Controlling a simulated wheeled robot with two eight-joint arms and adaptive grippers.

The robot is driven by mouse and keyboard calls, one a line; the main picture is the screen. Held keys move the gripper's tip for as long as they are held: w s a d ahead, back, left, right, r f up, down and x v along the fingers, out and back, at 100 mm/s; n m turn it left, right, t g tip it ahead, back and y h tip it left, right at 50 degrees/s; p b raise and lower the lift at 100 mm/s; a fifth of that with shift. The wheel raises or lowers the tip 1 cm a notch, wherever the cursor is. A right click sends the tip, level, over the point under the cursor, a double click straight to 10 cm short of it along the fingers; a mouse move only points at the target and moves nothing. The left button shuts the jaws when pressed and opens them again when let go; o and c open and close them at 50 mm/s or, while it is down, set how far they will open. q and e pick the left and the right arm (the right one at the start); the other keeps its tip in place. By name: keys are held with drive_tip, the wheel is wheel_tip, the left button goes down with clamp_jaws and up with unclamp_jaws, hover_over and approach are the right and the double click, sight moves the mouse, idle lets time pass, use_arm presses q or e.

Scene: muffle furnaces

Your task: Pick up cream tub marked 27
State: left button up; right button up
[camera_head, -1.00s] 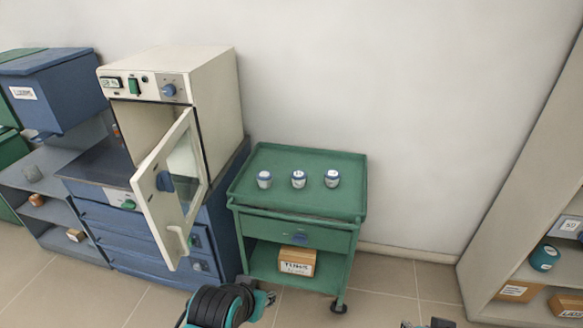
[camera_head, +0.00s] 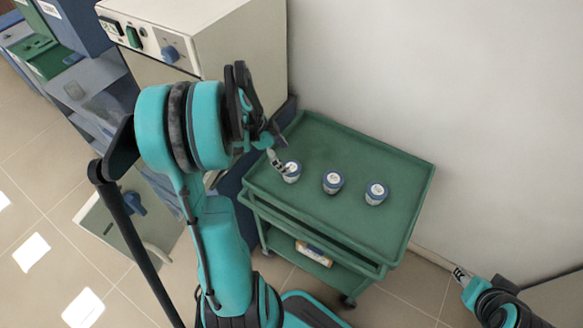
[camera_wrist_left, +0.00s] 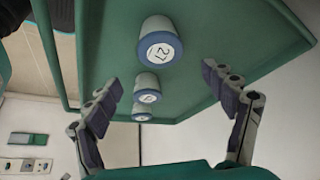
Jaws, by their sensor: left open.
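The cream tub marked 27 (camera_wrist_left: 157,30) has a blue rim and a white top label, and is the nearest tub in the left wrist view. It seems to be the leftmost tub (camera_head: 291,172) in the head view, standing on the green cart's top (camera_head: 325,140). My left gripper (camera_head: 276,158) is open beside that tub. In the left wrist view its two fingers (camera_wrist_left: 160,82) are spread, with the tub ahead and nothing held. My right gripper (camera_head: 460,274) is at the lower right, away from the cart; its jaw state is unclear.
Two similar tubs, a middle one (camera_head: 333,182) and a right one (camera_head: 376,193), stand in a row with the first. A raised rim edges the cart top. The cream furnace (camera_head: 225,40) stands left of the cart, its door (camera_head: 95,215) open. The wall is behind.

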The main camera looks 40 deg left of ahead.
sight(290, 167)
use_arm(q)
drive_tip(key=shift+a+f+m, duration=0.25)
drive_tip(key=shift+a+m, duration=0.05)
drive_tip(key=shift+a, duration=0.3)
drive_tip(key=shift+s+b+x, duration=0.25)
drive_tip(key=shift+b+x, duration=0.2)
drive_tip(key=shift+x, duration=0.7)
drive_tip(key=b+x, duration=0.2)
drive_tip(key=x, duration=0.3)
drive_tip(key=shift+w+d+f+b, duration=0.1)
drive_tip(key=shift+f+b, duration=0.2)
drive_tip(key=shift+f, duration=0.05)
drive_tip(key=shift+r, duration=0.15)
drive_tip(key=shift+c, duration=0.3)
drive_tip(key=c, duration=1.3)
